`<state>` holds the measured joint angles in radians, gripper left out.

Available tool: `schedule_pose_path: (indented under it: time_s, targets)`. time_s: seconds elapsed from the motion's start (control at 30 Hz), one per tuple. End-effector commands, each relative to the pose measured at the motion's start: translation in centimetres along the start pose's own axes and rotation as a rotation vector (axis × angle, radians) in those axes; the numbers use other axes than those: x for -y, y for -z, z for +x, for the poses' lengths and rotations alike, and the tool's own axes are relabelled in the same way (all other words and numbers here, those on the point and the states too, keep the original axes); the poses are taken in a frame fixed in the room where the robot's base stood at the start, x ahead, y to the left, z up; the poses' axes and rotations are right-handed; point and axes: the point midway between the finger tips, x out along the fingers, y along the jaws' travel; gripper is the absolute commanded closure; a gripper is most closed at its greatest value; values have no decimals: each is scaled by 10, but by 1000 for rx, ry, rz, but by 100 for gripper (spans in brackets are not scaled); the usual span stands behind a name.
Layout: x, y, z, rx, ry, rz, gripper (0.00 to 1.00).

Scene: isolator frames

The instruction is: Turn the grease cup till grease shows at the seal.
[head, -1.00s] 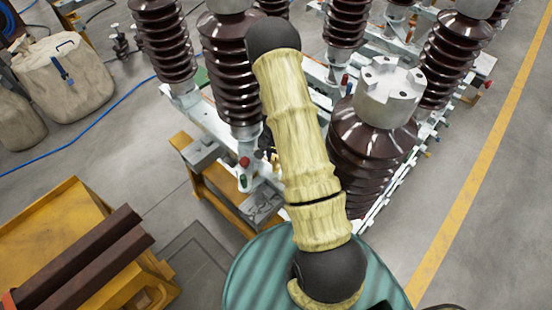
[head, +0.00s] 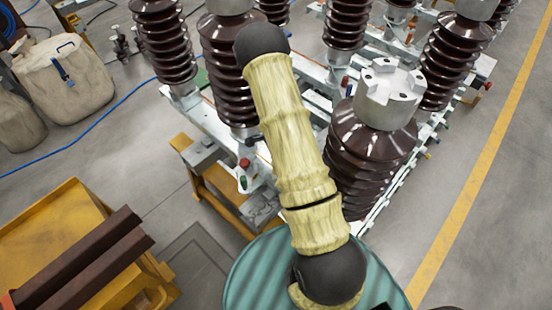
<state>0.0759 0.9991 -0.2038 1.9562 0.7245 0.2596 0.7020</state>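A small red cap (head: 244,163) with a green part (head: 243,182) below it sits on the near end of a white isolator frame (head: 222,132), left of my arm. I cannot tell whether either is the grease cup. Another red cap (head: 345,81) shows on a frame further back. No grease or seal can be made out at this size. My gripper is not in view; my pale-sleeved arm with black joints crosses the middle of the head view and covers what is behind it.
Ribbed brown insulators (head: 372,150) stand in rows on the frames, one with a grey metal cap (head: 389,93). A yellow bench (head: 60,240) with dark bars (head: 85,262) is at the lower left. Bags (head: 65,80) and a blue hose (head: 95,128) lie upper left.

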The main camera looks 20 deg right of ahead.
Motion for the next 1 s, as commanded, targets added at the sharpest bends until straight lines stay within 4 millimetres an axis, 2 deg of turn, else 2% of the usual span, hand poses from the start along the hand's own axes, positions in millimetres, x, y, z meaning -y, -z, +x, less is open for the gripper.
schedule_pose_path:
  time_s: [0.47, 0.5, 0.6, 1.0]
  targets:
    - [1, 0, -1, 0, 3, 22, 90]
    - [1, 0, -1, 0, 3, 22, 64]
    - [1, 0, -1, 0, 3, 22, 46]
    - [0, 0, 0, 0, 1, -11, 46]
